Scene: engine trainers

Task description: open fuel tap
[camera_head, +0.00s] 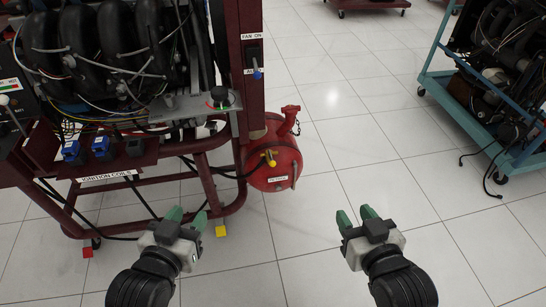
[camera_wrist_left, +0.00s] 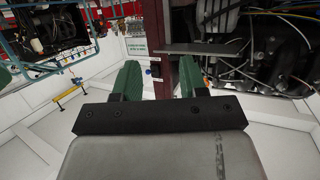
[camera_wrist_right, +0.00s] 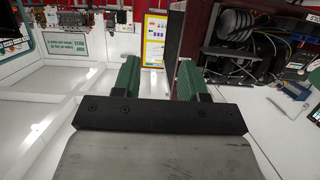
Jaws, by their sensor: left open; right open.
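The fuel tap (camera_head: 269,157) is a small yellow handle on the face of a red fuel tank (camera_head: 283,172). The tank sits low at the right end of the maroon engine trainer. My left gripper (camera_head: 187,214) is open and empty, below and left of the tap, near the trainer's lower frame. It also shows open in the left wrist view (camera_wrist_left: 160,80). My right gripper (camera_head: 357,215) is open and empty over the floor, below and right of the tank. It also shows open in the right wrist view (camera_wrist_right: 158,78). The tap is not recognisable in either wrist view.
The maroon trainer frame (camera_head: 206,185) carries the engine (camera_head: 95,50) and hanging cables. A yellow foot (camera_head: 221,231) is near my left gripper. A teal trainer stand (camera_head: 480,100) is at the right with a cable on the floor. Tiled floor (camera_head: 370,150) between them is clear.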

